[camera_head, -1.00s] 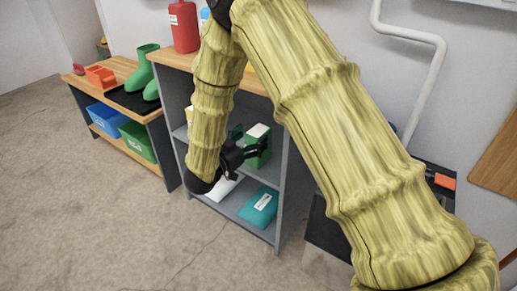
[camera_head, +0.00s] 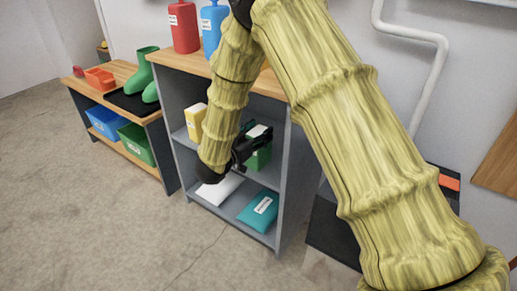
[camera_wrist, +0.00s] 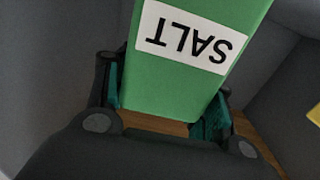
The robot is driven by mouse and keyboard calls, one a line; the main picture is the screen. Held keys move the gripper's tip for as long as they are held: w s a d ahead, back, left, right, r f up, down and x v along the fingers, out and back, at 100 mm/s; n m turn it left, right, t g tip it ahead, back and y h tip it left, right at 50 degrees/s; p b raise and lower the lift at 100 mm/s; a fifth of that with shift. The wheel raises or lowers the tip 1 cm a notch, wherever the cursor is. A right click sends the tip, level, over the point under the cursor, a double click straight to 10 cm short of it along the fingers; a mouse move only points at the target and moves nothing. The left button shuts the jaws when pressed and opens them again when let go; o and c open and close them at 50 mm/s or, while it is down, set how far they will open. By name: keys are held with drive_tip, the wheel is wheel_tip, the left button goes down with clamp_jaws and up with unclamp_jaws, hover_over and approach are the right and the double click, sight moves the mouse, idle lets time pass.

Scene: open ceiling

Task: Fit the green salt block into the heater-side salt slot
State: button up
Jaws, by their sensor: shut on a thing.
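The green salt block (camera_head: 259,158) is inside the grey shelf unit, at the right side of its middle compartment. My gripper (camera_head: 254,143) is shut on it. In the wrist view the block (camera_wrist: 165,85) stands between the dark fingers (camera_wrist: 165,112), with its white SALT label facing the camera and reading upside down. The fingers hide part of the block in the head view. I cannot tell whether the block's base touches the shelf. The salt slot itself cannot be made out.
A yellow block (camera_head: 196,122) stands on the middle shelf, left of my arm. A white item (camera_head: 220,188) and a teal packet (camera_head: 258,211) lie on the lower shelf. Red (camera_head: 184,27) and blue (camera_head: 212,32) bottles stand on top. The cabinet's side wall (camera_head: 293,190) is close on the right.

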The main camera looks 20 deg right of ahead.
clamp_jaws()
drive_tip(key=shift+r, duration=0.1)
